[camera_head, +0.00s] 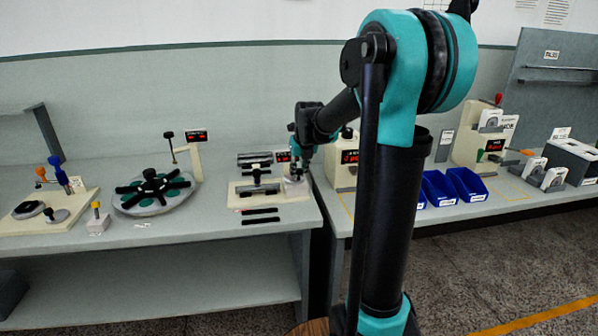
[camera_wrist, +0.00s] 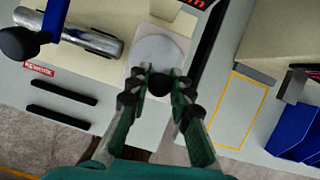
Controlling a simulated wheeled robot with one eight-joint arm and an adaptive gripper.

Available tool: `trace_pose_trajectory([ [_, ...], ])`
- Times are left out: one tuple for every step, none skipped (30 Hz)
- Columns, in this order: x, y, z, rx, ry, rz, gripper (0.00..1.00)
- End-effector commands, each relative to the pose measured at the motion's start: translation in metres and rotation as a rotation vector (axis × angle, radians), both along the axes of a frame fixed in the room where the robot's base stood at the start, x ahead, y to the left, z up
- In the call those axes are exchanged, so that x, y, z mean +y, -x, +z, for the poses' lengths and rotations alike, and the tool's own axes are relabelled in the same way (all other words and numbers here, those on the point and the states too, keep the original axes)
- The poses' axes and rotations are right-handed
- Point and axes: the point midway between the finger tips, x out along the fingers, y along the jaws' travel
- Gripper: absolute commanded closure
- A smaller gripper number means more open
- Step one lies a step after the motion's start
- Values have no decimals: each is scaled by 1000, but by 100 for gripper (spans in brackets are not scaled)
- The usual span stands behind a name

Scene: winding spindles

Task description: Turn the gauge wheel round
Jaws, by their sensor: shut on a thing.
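A pale round wheel (camera_wrist: 160,52) lies on a light block in the wrist view, and I take it to be the gauge wheel. A black round knob (camera_wrist: 158,86) sits at its near edge. My gripper (camera_wrist: 158,84) has its two fingers closed on this knob from both sides. In the head view my gripper (camera_head: 298,172) is down at the right end of a cream fixture (camera_head: 243,200). The wheel there is mostly hidden by the gripper, and the knob cannot be made out.
A metal cylinder (camera_wrist: 92,38) and a blue-and-black handle (camera_wrist: 50,22) are left of the wheel. Two black bars (camera_wrist: 62,92) lie in front. Blue bins (camera_head: 437,188) stand to the right. A spoked turntable (camera_head: 152,190) stands to the left.

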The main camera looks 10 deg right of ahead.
Motion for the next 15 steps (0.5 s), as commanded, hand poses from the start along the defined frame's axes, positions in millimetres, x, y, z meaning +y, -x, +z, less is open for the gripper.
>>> trace_pose_trajectory([
  [0,0,0,0,0,-2,100],
  [0,0,0,0,0,-2,100],
  [0,0,0,0,0,-2,100],
  [0,0,0,0,0,-2,100],
  [0,0,0,0,0,-2,100],
  [0,0,0,0,0,-2,100],
  [0,0,0,0,0,-2,100],
  [0,0,0,0,0,-2,100],
  [0,0,0,0,0,-2,100],
  [0,0,0,0,0,-2,100],
  [0,0,0,0,1,-1,76],
  [0,0,0,0,1,-1,71],
  [0,0,0,0,1,-1,67],
  [0,0,0,0,1,-1,63],
  [0,0,0,0,1,-1,58],
])
